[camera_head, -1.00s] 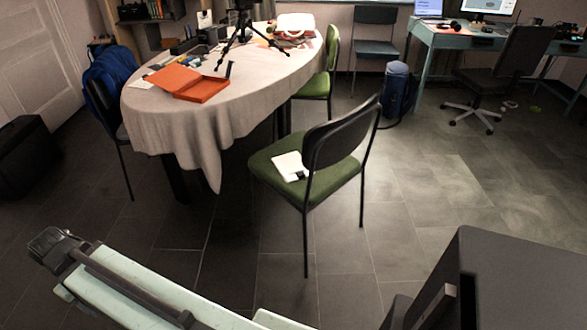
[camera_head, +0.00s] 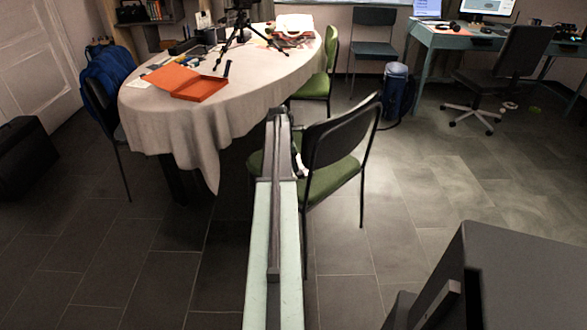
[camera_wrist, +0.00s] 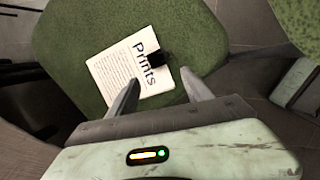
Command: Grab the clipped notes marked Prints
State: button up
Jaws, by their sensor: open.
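The clipped notes (camera_wrist: 122,68) are a small white stack with lines of text and the word "Prints" in large letters. A black clip (camera_wrist: 159,58) sits on their right edge. They lie on the green seat (camera_wrist: 75,40) of a chair (camera_head: 342,146). My gripper (camera_wrist: 163,92) is open in the wrist view, its two fingers apart at the near side of the notes, with nothing held between them. I cannot tell its height above the seat. In the head view my arm hides most of the notes, with only a sliver showing.
The chair's dark backrest stands to the right of my arm. An oval table (camera_head: 160,110) with a pale cloth is behind, holding an orange folder (camera_head: 185,82) and a tripod (camera_head: 240,28). Floor (camera_head: 450,190) is open to the right of the chair.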

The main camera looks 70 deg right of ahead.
aim_at(296, 175)
jog(key=b+x, duration=0.3)
jog(key=x, duration=0.1)
jog(key=b+x, duration=0.4)
jog(key=shift+w+b, duration=0.25)
jog(key=shift+b, duration=0.05)
jog(key=shift+r, duration=0.3)
jog(key=shift+f, duration=0.1)
grip_shut()
